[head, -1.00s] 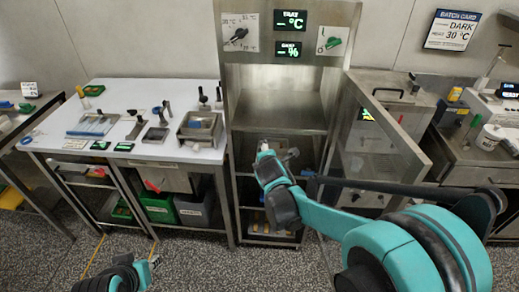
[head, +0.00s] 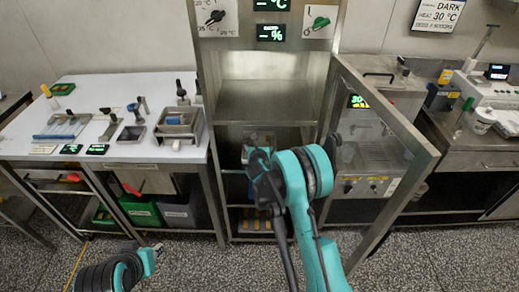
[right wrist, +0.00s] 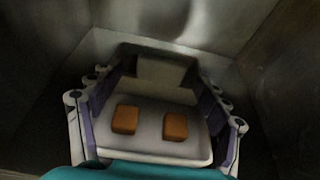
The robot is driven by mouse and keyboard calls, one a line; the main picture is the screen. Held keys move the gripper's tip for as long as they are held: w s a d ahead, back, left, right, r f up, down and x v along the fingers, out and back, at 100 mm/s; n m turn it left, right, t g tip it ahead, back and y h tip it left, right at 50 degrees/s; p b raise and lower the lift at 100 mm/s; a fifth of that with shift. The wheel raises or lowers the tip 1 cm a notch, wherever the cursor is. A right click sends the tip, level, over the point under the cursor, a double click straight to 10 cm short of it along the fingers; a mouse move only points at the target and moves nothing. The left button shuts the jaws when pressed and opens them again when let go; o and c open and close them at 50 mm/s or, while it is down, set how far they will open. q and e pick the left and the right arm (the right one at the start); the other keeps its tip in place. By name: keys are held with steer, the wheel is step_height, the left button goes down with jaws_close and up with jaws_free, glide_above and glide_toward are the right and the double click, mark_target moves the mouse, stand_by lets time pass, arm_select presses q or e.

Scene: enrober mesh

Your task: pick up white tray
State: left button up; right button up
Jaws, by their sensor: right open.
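The white tray (right wrist: 150,143) shows in the right wrist view on a shelf inside a dark metal compartment. Two orange-brown pieces (right wrist: 175,126) lie on it side by side. My right gripper (right wrist: 158,88) is open, with its purple-padded fingers along the left and right sides of the tray; I cannot tell whether they touch it. In the head view my right gripper (head: 258,150) is at the mouth of the steel cabinet, largely covering the tray. My left gripper (head: 152,253) is low at the front, away from the cabinet; its jaw state is unclear.
The steel cabinet (head: 266,99) has an open door (head: 385,130) at its right, close to my right arm. A lower shelf holds another tray with orange bars (head: 256,225). A white worktable (head: 90,95) with tools and a metal box (head: 180,123) stands left.

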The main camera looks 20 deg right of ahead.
mark_target(259, 140)
steer(key=x, duration=0.2)
steer(key=shift+w+d+f+b, duration=0.15)
steer(key=shift+w+f+b, duration=0.1)
steer(key=shift+b, duration=0.15)
steer(key=shift+w+d, duration=0.1)
steer(key=shift+w, duration=0.2)
arm_select(q)
steer(key=shift+f, duration=0.7)
arm_select(e)
steer(key=shift+r, duration=0.1)
jaws_close()
